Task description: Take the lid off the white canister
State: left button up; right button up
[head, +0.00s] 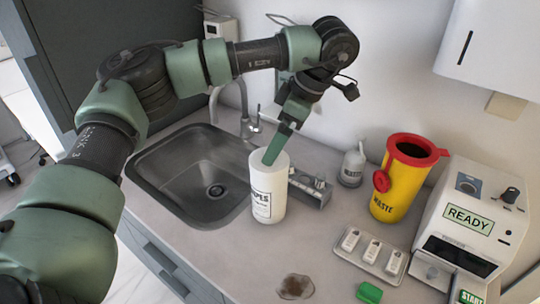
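The white canister (268,197) stands upright on the counter, just right of the sink, with a label that seems to read "WIPES". My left gripper (272,156) points down at its top, and a green finger overlaps the rim. I see the fingers nearly edge-on, so I cannot tell whether they are apart or closed on anything. The gripper partly hides the canister's top, and I cannot make out the lid clearly. My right gripper is not in view.
The sink (150,170) and faucet (250,128) are left of the canister. A small metal holder (314,192) is close behind it. A small bottle (353,165), yellow waste bin (397,190), tray (372,255), green block (369,293) and white machine (470,225) are right. A brown stain (295,287) marks the front counter.

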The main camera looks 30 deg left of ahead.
pick_arm(q)
jog(key=p+x, duration=0.1)
jog(key=x, duration=0.2)
jog(key=shift+a+f, duration=0.15)
jog(key=shift+f, duration=0.3)
jog(key=c, duration=1.1)
jog(key=shift+c, duration=0.2)
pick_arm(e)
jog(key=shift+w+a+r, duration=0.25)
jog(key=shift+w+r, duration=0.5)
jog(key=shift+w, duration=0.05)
